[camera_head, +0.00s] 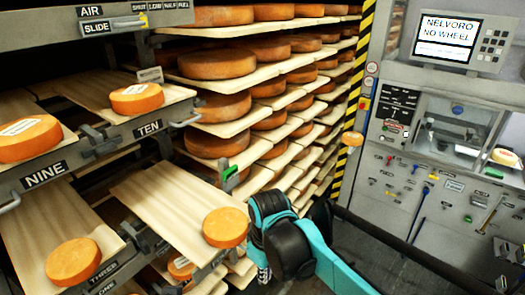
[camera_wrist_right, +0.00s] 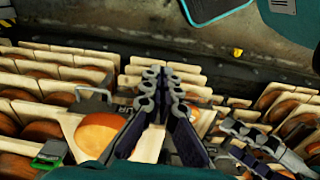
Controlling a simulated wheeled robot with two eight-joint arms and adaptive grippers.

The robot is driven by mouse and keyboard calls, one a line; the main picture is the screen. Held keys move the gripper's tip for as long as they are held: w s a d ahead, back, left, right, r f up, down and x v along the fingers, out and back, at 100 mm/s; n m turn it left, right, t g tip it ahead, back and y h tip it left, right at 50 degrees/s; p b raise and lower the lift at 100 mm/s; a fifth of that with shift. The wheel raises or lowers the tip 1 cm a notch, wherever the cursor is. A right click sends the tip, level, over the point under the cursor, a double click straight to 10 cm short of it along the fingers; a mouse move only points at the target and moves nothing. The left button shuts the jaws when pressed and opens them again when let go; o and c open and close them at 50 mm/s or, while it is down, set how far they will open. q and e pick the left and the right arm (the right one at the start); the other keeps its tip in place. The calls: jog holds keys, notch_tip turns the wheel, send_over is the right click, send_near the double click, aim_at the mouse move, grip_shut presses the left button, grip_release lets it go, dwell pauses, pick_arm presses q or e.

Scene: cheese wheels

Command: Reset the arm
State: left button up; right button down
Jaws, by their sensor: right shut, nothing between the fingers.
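My right arm (camera_head: 290,245) comes in from the lower right in the head view, teal and black, beside the front of the lower boards. Its fingers are not clear there. In the right wrist view my right gripper (camera_wrist_right: 160,92) shows its two dark fingers close together, with nothing held. An orange cheese wheel (camera_wrist_right: 98,132) on a pale board lies left of the fingers in that view, apart from them.
Cheese wheels sit on pulled-out boards marked NINE (camera_head: 45,174) and TEN (camera_head: 149,128). One wheel (camera_head: 225,227) is close left of my right arm. Tall racks (camera_head: 285,75) of cheese fill the back. A grey machine with a screen (camera_head: 446,40) reading NO WHEEL stands right.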

jog(key=s+d+f+m+t+b, duration=0.2)
jog(key=d+f+b, duration=0.3)
jog(key=f+b, duration=0.3)
jog(key=s+d+f+m+t+b, duration=0.2)
jog(key=d+f+m+b, duration=0.2)
jog(key=d+f+b, duration=0.2)
jog(key=s+d+f+m+t+b, duration=0.2)
jog(key=d+f+m+b, duration=0.2)
jog(key=f+b, duration=0.6)
notch_tip(320, 180, down, 3)
jog(key=shift+s+d+t, duration=0.3)
jog(key=shift+s+d, duration=0.05)
jog(key=shift+d, duration=0.8)
